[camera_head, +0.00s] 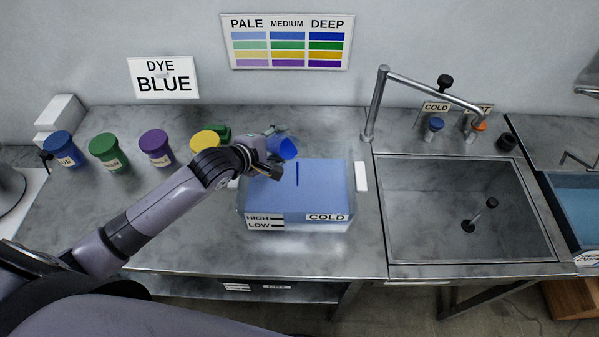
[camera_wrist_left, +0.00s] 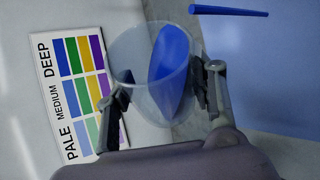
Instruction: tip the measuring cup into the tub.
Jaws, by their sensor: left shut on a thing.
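My left gripper (camera_head: 268,165) is shut on the measuring cup (camera_head: 281,143), above the back of the tub. In the left wrist view, the clear cup (camera_wrist_left: 135,70) sits between the two fingers (camera_wrist_left: 160,92). It is tilted, with deep blue dye (camera_wrist_left: 172,75) gathered along one side. The tub (camera_head: 250,232) is clear, with a COLD label and HIGH and LOW marks on its front, and holds pale blue liquid (camera_head: 320,195). A thin dark blue streak (camera_head: 297,175) runs downward over the tub and looks like falling dye. My right gripper is not in view.
A sink (camera_head: 425,210) with a tall tap (camera_head: 376,105) is to the right. Wall signs read DYE BLUE (camera_head: 164,79) and PALE, MEDIUM, DEEP (camera_head: 286,42).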

